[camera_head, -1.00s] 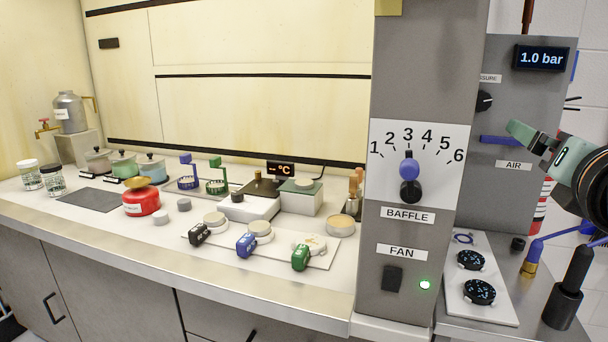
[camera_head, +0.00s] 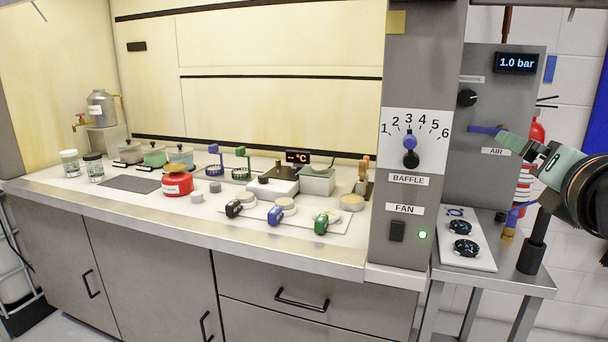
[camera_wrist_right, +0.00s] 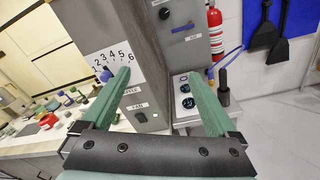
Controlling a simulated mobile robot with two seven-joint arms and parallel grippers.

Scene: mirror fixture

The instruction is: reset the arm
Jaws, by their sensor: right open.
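My right gripper (camera_head: 508,140) comes in from the right edge of the head view, with green fingers in front of the grey air panel. In the right wrist view the gripper (camera_wrist_right: 158,78) has its two green fingers spread wide with nothing between them. Beyond the fingers in that view are the baffle pillar (camera_wrist_right: 150,60) and the air panel (camera_wrist_right: 182,30). My left gripper is in neither view.
The grey pillar (camera_head: 421,60) holds the baffle dial (camera_head: 410,150) and fan switch (camera_head: 397,231). A bench (camera_head: 120,212) with a red pot (camera_head: 177,184) and several small vessels lies left. A steel side table (camera_head: 520,283) stands right. A fire extinguisher (camera_wrist_right: 214,30) is beyond.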

